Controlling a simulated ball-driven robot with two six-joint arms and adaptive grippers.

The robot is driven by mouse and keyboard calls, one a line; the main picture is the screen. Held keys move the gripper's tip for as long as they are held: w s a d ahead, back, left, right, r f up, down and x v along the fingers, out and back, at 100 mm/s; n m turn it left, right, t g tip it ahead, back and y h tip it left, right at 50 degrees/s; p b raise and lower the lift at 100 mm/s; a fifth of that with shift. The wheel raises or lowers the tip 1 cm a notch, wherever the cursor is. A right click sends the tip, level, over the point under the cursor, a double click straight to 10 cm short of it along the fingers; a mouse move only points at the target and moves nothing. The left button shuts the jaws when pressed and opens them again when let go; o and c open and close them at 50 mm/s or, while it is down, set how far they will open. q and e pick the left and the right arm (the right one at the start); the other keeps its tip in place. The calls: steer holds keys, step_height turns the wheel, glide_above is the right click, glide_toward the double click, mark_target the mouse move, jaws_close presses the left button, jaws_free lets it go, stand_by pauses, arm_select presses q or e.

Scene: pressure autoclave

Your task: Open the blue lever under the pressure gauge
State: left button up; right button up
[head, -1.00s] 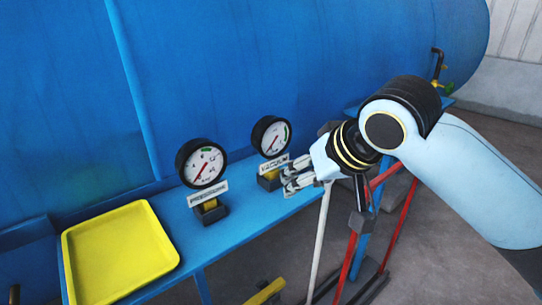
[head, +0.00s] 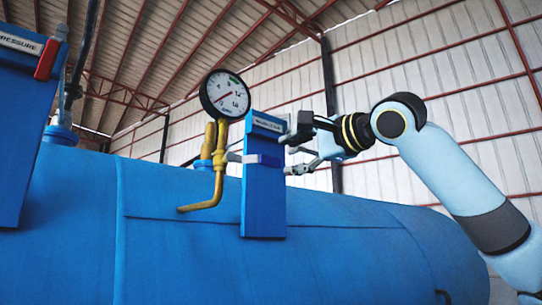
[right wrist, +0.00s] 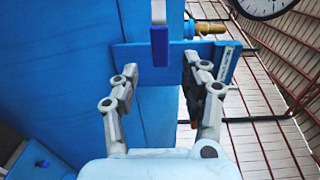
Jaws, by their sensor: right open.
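The blue lever (head: 266,160) sits on a yellow pipe valve in front of an upright blue panel (head: 264,205), below and right of a round white-faced gauge (head: 225,95). In the right wrist view the lever (right wrist: 160,46) hangs from a pale stem, just beyond and between my fingertips. My right gripper (head: 293,152) is open and comes in from the right, close to the panel's right side. Its two fingers also show in the right wrist view (right wrist: 160,77), with nothing between them. I cannot tell whether a finger touches the panel. My left gripper is out of view.
A yellow pipe (head: 206,207) bends below the gauge. Another blue panel (head: 14,130) labelled PRESSURE, with a red lever (head: 47,59), stands at the far left. The large blue tank (head: 160,260) fills the lower view. Open air lies above my right gripper.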

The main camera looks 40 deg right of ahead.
mark_target(273, 162)
steer(key=w+p, duration=0.1)
steer(key=w, duration=0.1)
steer(key=w+p, duration=0.1)
steer(key=w, duration=0.1)
steer(key=w+p, duration=0.1)
steer(key=w, duration=0.1)
steer(key=shift+w+a+r, duration=0.1)
steer(key=shift+w+a, duration=0.2)
steer(key=shift+w, duration=0.5)
jaws_close()
